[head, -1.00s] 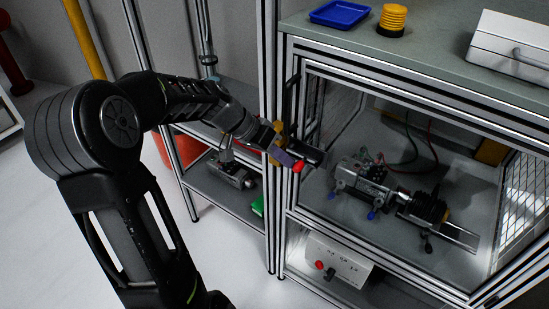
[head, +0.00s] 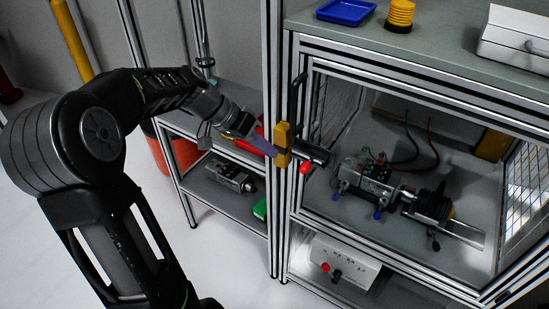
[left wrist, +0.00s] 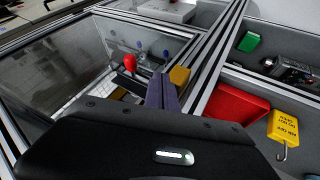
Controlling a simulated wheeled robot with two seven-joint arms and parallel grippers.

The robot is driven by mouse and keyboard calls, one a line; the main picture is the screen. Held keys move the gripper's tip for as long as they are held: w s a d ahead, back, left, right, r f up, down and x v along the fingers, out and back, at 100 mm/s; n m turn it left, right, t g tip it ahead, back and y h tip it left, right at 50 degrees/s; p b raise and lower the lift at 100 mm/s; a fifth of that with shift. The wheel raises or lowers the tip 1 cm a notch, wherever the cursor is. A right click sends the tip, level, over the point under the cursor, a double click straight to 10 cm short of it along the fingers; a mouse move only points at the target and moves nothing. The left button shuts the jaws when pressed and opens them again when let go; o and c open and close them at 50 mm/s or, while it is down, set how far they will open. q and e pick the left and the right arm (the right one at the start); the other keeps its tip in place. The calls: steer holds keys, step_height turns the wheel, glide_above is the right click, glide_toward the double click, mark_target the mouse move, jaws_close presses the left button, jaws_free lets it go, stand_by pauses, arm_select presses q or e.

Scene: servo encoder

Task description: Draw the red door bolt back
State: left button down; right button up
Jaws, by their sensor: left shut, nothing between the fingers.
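The door bolt's red knob (head: 305,168) hangs below a dark cylindrical bolt body (head: 314,154) at the cabinet door's left edge. A yellow block (head: 283,146) sits on the frame post just left of it. In the left wrist view the red knob (left wrist: 129,62) is left of the fingertips and the yellow block (left wrist: 180,76) is just beyond them. My left gripper (head: 272,151) is shut and empty, its purple fingers beside the yellow block. I cannot tell whether they touch it. They are apart from the knob. My right gripper is in neither view.
The cabinet (head: 385,85) holds a motor rig (head: 365,183) behind its door. A shelf rack (head: 225,190) stands left of it. In the left wrist view a red box (left wrist: 235,104) and a yellow padlock-like piece (left wrist: 284,130) are at the right.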

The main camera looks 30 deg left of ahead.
arm_select(q)
steer(key=v, duration=0.6)
steer(key=shift+f, duration=0.1)
stand_by(0.4)
steer(key=w+a+f+n+t+y, duration=0.1)
steer(key=w+a+f+n+y, duration=0.15)
steer(key=f, duration=0.45)
steer(key=w+a+f+n+y, duration=0.2)
steer(key=f+n, duration=0.2)
steer(key=f, duration=0.3)
steer(key=d+f+n, duration=0.1)
steer(key=d+f, duration=0.6)
steer(key=f, duration=0.4)
steer(key=s+d+f+g, duration=0.1)
steer(key=s+d+f, duration=0.3)
steer(key=d+f, duration=0.3)
steer(key=s+d+f+g, duration=0.1)
steer(key=s+d+f, duration=0.2)
steer(key=d+f, duration=0.35)
steer(key=s+d+f+m+g+h, duration=0.1)
steer(key=s+d+m, duration=0.1)
steer(key=s+d, duration=0.5)
steer(key=s+d+f+m+g+h, duration=0.1)
steer(key=s+d+f+m+g, duration=0.1)
steer(key=s+d, duration=0.6)
steer(key=shift+f+g, duration=0.3)
steer(key=shift+f, duration=0.05)
